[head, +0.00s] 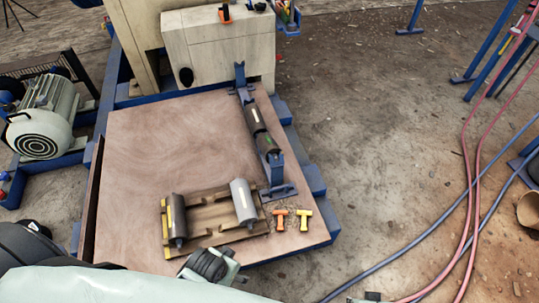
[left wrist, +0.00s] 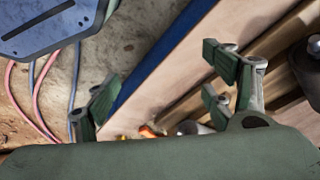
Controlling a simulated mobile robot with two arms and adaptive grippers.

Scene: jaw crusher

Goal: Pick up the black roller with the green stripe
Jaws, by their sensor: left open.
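The black roller with the green stripe (head: 263,138) lies in a blue stand (head: 278,190) on the right side of the wooden platform, in the head view. A pale band and a small green band show on it. My left arm crosses the bottom left of the head view, below the wooden tray and well short of this roller. My left gripper (left wrist: 162,98) is open, with its green fingers spread and nothing between them, in the left wrist view. I cannot make out the green-striped roller in that view. My right gripper is not in view.
A wooden tray (head: 212,237) holds a dark yellow-marked roller (head: 177,220) and a grey roller (head: 243,203). Orange (head: 280,219) and yellow (head: 302,219) T-shaped pieces lie beside it. The platform's (head: 160,135) upper left is clear. Hoses (head: 470,200) cross the floor at right.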

